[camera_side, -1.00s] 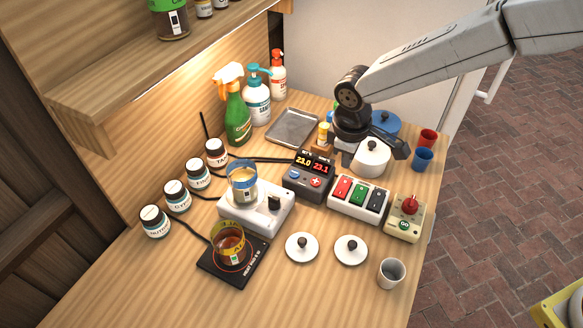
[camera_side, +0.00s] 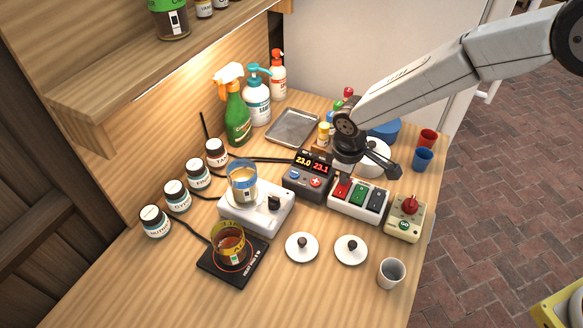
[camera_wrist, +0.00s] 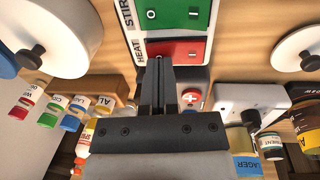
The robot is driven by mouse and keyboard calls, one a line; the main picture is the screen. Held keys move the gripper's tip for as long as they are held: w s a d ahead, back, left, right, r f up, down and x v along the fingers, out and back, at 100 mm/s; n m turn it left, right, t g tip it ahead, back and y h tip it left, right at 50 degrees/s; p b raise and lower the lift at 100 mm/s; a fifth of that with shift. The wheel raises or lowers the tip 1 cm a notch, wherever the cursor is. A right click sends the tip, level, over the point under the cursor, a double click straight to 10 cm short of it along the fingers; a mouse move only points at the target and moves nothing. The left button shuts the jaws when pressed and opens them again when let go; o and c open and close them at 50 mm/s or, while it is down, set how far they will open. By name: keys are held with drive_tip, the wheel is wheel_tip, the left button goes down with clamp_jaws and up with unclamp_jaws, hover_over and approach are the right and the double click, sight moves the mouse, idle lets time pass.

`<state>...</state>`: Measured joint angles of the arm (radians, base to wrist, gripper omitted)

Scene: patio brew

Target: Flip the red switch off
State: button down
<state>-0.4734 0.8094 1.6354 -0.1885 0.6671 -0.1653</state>
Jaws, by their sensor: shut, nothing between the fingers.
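The red switch (camera_side: 343,186) is the leftmost rocker on a white switch box (camera_side: 345,210), beside a green and a dark rocker.
The temperature controller (camera_side: 308,178) stands left of the switch box. A white lidded pot (camera_side: 376,153) is behind my gripper. Two white lids (camera_side: 301,249) and a cup (camera_side: 391,273) lie in front.

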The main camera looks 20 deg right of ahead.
drive_tip(key=shift+d+f, duration=0.1)
drive_tip(key=shift+f, duration=0.1)
drive_tip(key=shift+s, duration=0.1)
drive_tip(key=shift+s+a+r, duration=0.3)
drive_tip(key=shift+s+a, duration=0.1)
drive_tip(key=shift+a, duration=0.15)
drive_tip(key=shift+r, duration=0.15)
idle(0.4)
wheel_tip(320, 180, up, 14)
drive_tip(key=w+d, duration=0.1)
drive_tip(key=shift+f, duration=0.2)
idle(0.4)
drive_tip(key=shift+d, duration=0.2)
